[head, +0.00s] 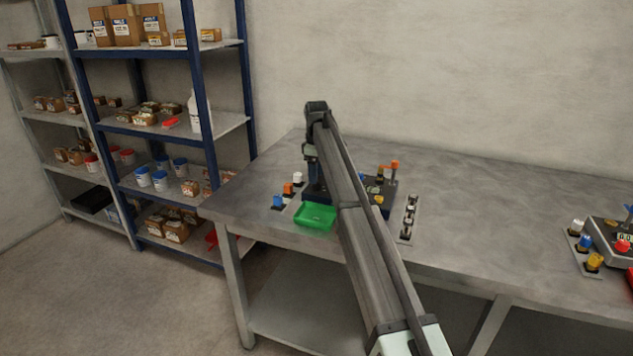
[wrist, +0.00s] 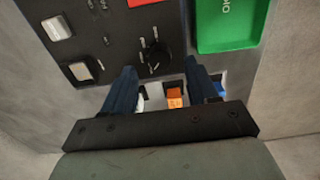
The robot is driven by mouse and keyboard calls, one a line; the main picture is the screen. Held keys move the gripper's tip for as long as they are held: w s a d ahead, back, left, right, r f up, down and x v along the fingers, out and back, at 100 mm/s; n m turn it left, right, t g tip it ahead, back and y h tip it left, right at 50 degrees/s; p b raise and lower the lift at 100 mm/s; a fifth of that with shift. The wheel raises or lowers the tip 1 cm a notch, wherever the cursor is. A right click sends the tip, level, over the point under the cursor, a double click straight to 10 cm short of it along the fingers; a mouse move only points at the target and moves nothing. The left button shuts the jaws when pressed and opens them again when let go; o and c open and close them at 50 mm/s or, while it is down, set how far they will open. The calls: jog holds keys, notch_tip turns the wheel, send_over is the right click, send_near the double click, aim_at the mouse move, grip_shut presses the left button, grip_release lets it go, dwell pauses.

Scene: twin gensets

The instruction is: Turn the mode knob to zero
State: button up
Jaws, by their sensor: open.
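The mode knob (wrist: 154,58) looks to be the round black knob with white marks around it on the dark panel (wrist: 105,42) in the wrist view. Its exact pointer setting is too small to read. My gripper (wrist: 159,65) is open, its two dark fingers reaching toward the panel on either side of the knob's near edge. I cannot tell whether they touch it. In the head view the dark genset unit (head: 383,210) is on the bench, largely covered by my arm. The knob and fingertips are hidden there.
A plate of dark knobs (head: 408,217) is right. A second genset (head: 612,238) stands far right; bench between is clear.

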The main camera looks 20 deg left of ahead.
aim_at(316, 186)
jog(key=shift+f, duration=1.85)
jog(key=c, duration=1)
jog(key=shift+c, duration=0.2)
